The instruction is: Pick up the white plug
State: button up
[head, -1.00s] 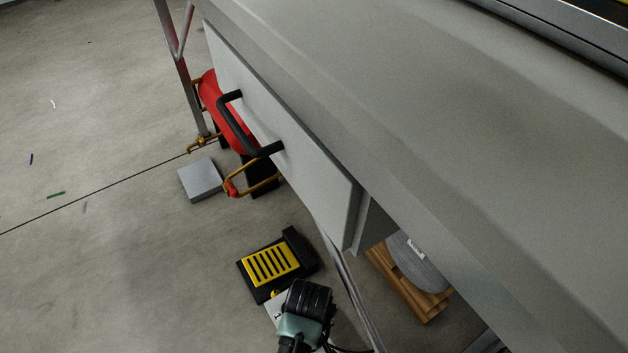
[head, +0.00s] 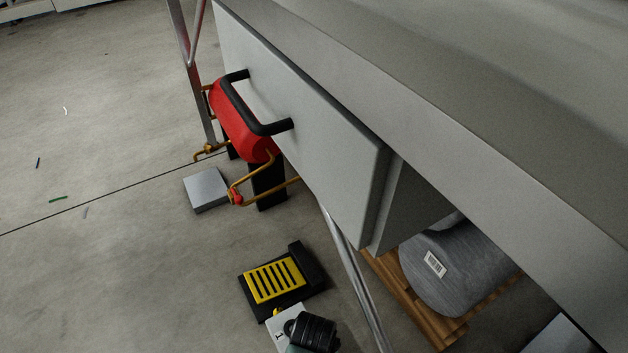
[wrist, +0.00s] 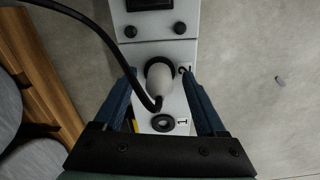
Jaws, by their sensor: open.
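The white plug (wrist: 161,80) is in the middle of the wrist view, seen end-on over a dark round socket on a white panel (wrist: 150,50). A black cable (wrist: 98,35) curves in from the upper left to the plug's near end. My gripper (wrist: 158,72) is open, with one blue finger on each side of the plug and a visible gap on both sides. Whether the fingertips are level with the plug is hard to tell. In the head view I cannot make out the plug; a white panel piece (head: 281,334) shows at the bottom.
A dark ring (wrist: 163,123) and a label "1" are on the panel near the plug. A wooden pallet (wrist: 40,75) with grey rolls lies left. In the head view, a black-yellow pedal (head: 275,282), red cylinder (head: 240,122) and grey bench drawer (head: 300,150) stand nearby. Left floor is mostly clear.

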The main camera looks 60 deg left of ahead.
jog(key=shift+r, duration=0.1)
grip_shut()
jog(key=shift+r, duration=0.1)
dwell(0.3)
